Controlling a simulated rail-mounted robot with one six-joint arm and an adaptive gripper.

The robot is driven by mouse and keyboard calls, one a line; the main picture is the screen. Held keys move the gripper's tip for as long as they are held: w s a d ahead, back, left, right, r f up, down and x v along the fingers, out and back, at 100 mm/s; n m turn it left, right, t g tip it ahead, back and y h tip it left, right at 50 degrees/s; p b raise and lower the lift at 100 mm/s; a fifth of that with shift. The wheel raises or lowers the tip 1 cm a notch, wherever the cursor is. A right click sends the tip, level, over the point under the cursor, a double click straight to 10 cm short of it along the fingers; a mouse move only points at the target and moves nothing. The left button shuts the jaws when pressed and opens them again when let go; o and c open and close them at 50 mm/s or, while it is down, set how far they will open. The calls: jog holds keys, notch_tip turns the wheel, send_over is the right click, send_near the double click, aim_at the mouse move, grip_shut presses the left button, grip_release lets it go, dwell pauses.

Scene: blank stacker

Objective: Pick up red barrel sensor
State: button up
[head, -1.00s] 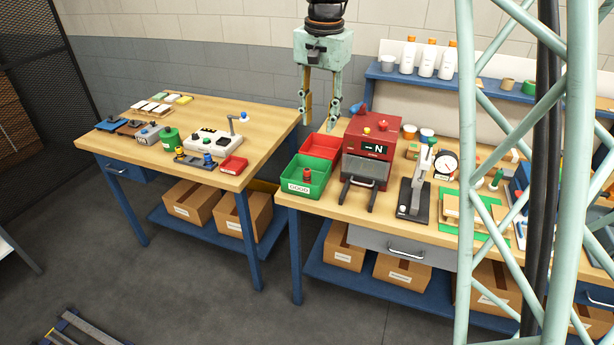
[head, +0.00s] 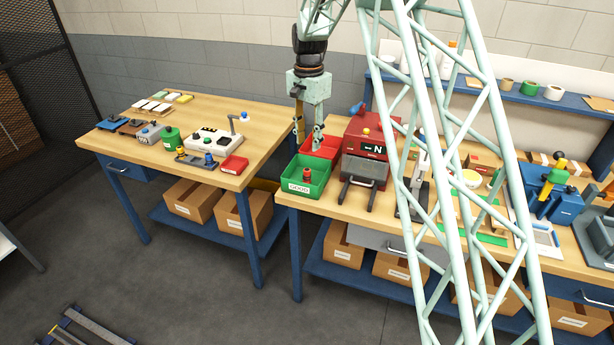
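A small red barrel-shaped part (head: 307,175), which looks like the red barrel sensor, stands in the green bin (head: 292,187) at the left end of the right-hand bench. My gripper (head: 308,146) points down above and behind that part, near the red bin (head: 329,144). Its two fingers are apart, with nothing visible between them. The fingertips appear clear of the part, though the exact height is hard to tell.
A red machine marked N (head: 367,152) stands right of the bins. My lattice arm hides part of the right bench.

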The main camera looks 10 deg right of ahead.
aim_at(307, 169)
jog(key=shift+w+f, duration=0.5)
jog(key=shift+f, duration=0.35)
jog(key=shift+f, duration=4.25)
jog(key=shift+f, duration=0.1)
jog(key=shift+s+a+f, duration=0.1)
jog(key=shift+a+f, duration=0.05)
jog(key=shift+f, duration=2.4)
jog(key=shift+c, duration=0.3)
jog(key=c, duration=0.9)
